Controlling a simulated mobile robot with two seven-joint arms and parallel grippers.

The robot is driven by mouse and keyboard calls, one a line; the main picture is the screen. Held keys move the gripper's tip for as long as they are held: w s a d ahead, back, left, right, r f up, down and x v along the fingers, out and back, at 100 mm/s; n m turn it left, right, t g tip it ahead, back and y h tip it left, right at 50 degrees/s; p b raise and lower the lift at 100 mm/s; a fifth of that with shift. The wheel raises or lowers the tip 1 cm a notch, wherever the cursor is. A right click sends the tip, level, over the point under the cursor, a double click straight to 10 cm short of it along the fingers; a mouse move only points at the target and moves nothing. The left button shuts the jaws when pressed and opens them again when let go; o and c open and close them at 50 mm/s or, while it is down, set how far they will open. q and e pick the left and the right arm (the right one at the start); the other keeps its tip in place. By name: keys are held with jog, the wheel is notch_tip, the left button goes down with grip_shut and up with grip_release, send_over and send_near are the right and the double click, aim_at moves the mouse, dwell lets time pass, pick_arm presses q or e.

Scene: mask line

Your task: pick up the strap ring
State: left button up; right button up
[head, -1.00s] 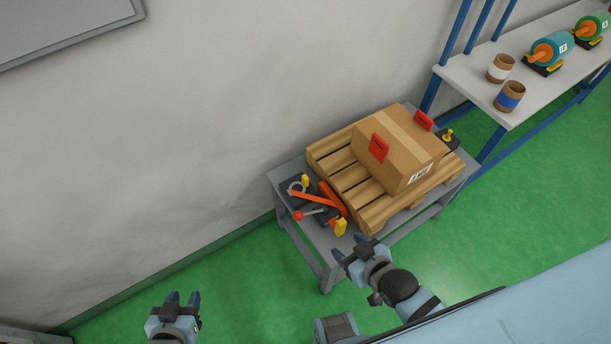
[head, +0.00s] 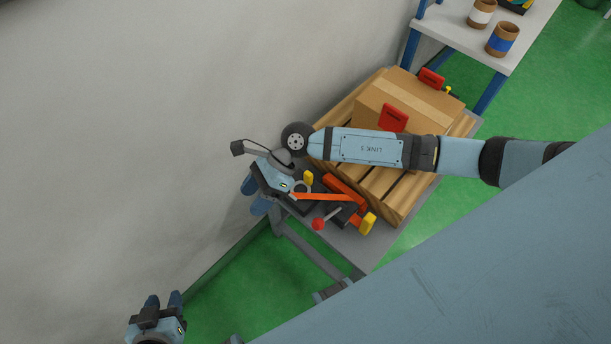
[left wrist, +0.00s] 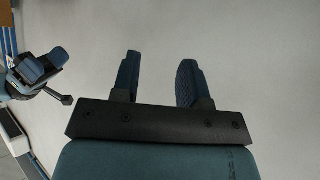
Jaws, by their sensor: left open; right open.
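A small grey ring, seemingly the strap ring (head: 302,187), lies on a dark block at the left end of the grey table, beside a yellow tab and an orange strap (head: 322,197). Part of the block is hidden by my right arm. My right gripper (head: 254,197) is open and empty, just left of the ring, at the table's left end near the wall. My left gripper (head: 164,298) is open and empty, low at the left, well away from the table. Its two fingers show apart in the left wrist view (left wrist: 160,80), where my right gripper (left wrist: 40,70) appears at the left.
A cardboard box (head: 430,103) with red corner pieces stands on a wooden pallet (head: 398,205) on the table (head: 378,245). A red-knobbed lever (head: 318,224) and yellow-ended tool lie near the ring. A shelf with cups (head: 503,38) stands top right. The wall is close behind.

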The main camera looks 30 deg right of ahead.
jog(key=w+d+f+n+h+b, duration=0.2)
jog(key=w+d+f+n+h, duration=0.3)
jog(key=d, duration=0.4)
jog(key=t+h+b, duration=0.2)
jog(key=h, duration=0.3)
send_over(306, 175)
jog(key=f, duration=0.2)
jog(key=shift+n, duration=0.3)
jog(key=f, duration=0.6)
jog(key=shift+s+d+f, duration=0.1)
jog(key=shift+d+f, duration=0.1)
jog(key=shift+f, duration=0.2)
jog(key=f, duration=0.2)
jog(key=f+b, duration=0.1)
jog(key=f, duration=0.2)
jog(key=shift+a+f, duration=0.2)
jog(key=shift+f, duration=0.3)
jog(key=shift+c, duration=0.4)
jog(key=c, duration=0.9)
